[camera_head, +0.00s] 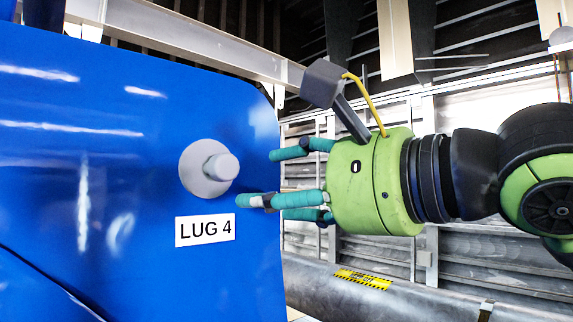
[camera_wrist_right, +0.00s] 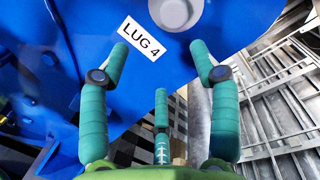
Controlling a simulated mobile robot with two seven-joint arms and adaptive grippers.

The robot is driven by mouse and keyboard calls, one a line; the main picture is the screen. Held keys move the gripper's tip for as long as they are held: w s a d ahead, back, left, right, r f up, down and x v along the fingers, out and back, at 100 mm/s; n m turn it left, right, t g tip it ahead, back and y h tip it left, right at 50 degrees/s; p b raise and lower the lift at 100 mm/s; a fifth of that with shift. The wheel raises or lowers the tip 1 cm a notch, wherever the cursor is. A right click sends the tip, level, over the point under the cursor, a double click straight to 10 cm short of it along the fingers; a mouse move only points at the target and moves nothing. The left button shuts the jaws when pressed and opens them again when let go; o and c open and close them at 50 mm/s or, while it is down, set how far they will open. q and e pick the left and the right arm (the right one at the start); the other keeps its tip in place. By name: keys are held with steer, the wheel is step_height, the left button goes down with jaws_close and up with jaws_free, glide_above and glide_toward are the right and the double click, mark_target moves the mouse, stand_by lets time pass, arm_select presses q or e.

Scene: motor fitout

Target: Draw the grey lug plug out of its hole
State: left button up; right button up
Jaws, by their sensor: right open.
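The grey lug plug (camera_head: 208,167) sits in the blue panel (camera_head: 120,110), with its round flange against the panel and a short knob sticking out. A white label reading LUG 4 (camera_head: 205,229) is just below it. My right gripper (camera_head: 262,178) is open, its teal fingers pointing left toward the plug, a little to its right and apart from it. In the right wrist view the plug (camera_wrist_right: 174,12) is cut off by the top edge, beyond the spread, empty fingers (camera_wrist_right: 160,70). My left gripper is in neither view.
The label also shows in the right wrist view (camera_wrist_right: 150,37). A pale metal beam (camera_head: 190,40) runs above the panel. A grey rail with a yellow warning strip (camera_head: 363,279) lies below my right arm. Space around the plug's knob looks clear.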

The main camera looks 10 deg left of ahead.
mark_target(229, 167)
steer(key=a+r+p, duration=0.1)
steer(key=w+a+r+n+t+p, duration=0.1)
steer(key=a+p, duration=0.1)
steer(key=w+a+t+p, duration=0.1)
steer(key=a, duration=0.1)
steer(key=shift+a+r+n+h, duration=0.25)
steer(key=shift+r+n+h, duration=0.05)
steer(key=shift+r, duration=0.1)
steer(key=x, duration=0.2)
steer(key=shift+w+a+f, duration=0.1)
steer(key=shift+w+a, duration=0.15)
steer(key=shift+x, duration=0.9)
jaws_close()
steer(key=shift+s+d, duration=0.1)
